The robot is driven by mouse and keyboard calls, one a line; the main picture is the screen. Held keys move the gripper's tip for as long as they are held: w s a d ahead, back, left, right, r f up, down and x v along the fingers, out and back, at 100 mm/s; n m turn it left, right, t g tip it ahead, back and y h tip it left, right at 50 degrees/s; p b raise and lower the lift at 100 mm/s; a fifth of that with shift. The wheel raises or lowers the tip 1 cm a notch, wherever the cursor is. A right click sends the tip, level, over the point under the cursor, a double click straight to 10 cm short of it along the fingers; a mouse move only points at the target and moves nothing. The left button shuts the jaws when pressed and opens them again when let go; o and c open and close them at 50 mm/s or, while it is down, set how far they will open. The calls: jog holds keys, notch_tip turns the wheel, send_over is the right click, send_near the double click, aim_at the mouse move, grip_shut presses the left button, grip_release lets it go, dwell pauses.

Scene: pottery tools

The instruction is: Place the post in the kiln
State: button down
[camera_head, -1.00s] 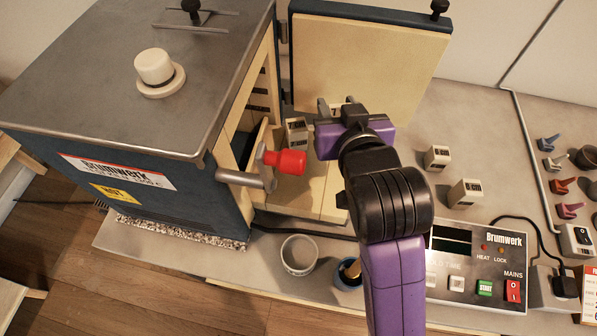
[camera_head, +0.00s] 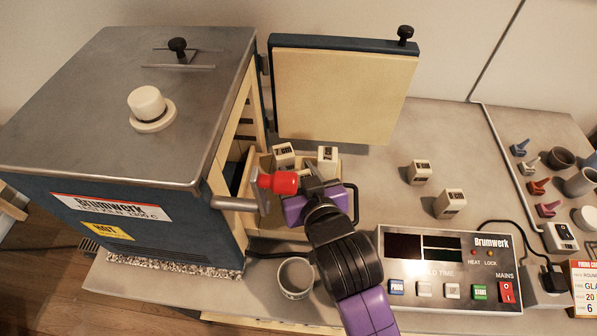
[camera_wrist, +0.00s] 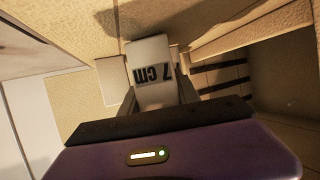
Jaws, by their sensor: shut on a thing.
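My gripper (camera_head: 322,182) is shut on a pale post (camera_head: 327,155) at the kiln's open front.
The kiln door (camera_head: 340,95) stands wide open behind my gripper. A red-knobbed latch (camera_head: 285,183) juts out close to my gripper's left. Two more posts (camera_head: 419,171) (camera_head: 449,203) stand on the bench right. A controller (camera_head: 445,270) and a cup (camera_head: 296,278) are in front.

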jog(key=shift+f, duration=0.15)
jog(key=shift+f, duration=0.2)
jog(key=c, duration=1.2)
grip_release()
jog(key=shift+o, duration=0.2)
jog(key=shift+r, duration=0.25)
jog(key=b+v, duration=0.1)
jog(key=v, duration=1.1)
jog(key=shift+f, duration=0.1)
